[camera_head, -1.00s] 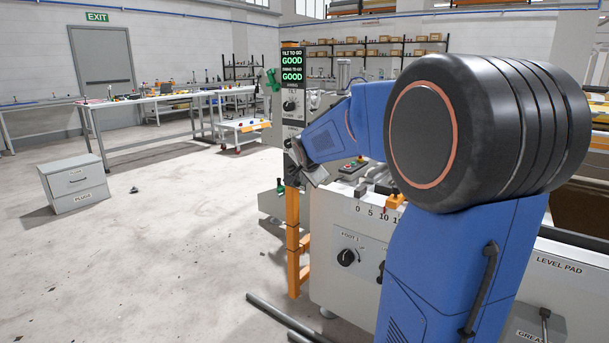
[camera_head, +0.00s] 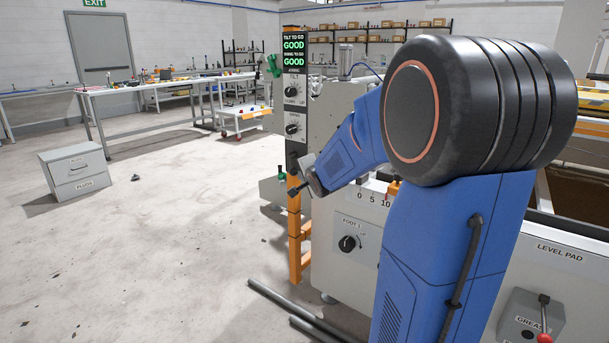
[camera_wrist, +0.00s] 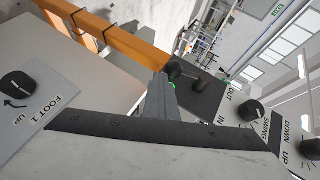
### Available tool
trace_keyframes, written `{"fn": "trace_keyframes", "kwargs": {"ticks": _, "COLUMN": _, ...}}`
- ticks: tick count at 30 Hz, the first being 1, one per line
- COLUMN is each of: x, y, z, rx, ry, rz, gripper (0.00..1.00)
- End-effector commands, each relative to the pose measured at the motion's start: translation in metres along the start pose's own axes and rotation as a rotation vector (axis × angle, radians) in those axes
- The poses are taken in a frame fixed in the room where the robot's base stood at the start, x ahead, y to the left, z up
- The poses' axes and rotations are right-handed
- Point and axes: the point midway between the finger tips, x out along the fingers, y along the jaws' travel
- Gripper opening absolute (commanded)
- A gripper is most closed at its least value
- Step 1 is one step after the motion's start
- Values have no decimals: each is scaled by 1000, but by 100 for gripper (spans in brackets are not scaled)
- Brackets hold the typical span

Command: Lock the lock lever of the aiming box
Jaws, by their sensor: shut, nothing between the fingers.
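The aiming box (camera_head: 294,95) is a tall narrow panel on an orange post, with two green GOOD readouts above two black knobs. In the wrist view its face shows at the lower right, with the swing knob (camera_wrist: 251,111). A black lever (camera_wrist: 184,72) sticks out at the dark end of the box, beside the orange post. I take it for the lock lever; its lock marking cannot be read. My gripper (camera_wrist: 164,90) is shut and empty, its grey fingertips close to the lever. Contact cannot be told. In the head view my gripper (camera_head: 300,187) is small, just below the box.
The orange post (camera_head: 294,235) stands beside the white machine body with the FOOT 1 knob (camera_head: 347,244). Dark rods (camera_head: 290,308) lie on the floor in front. A grey drawer cabinet (camera_head: 75,173) stands at left.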

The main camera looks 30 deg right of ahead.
Motion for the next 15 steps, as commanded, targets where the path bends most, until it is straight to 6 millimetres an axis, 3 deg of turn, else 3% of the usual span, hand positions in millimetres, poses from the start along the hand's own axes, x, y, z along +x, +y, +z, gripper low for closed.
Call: {"fn": "trace_keyframes", "kwargs": {"ticks": 15, "x": 15, "y": 8, "z": 9, "rx": 27, "ry": 5, "rz": -42, "gripper": 0}}
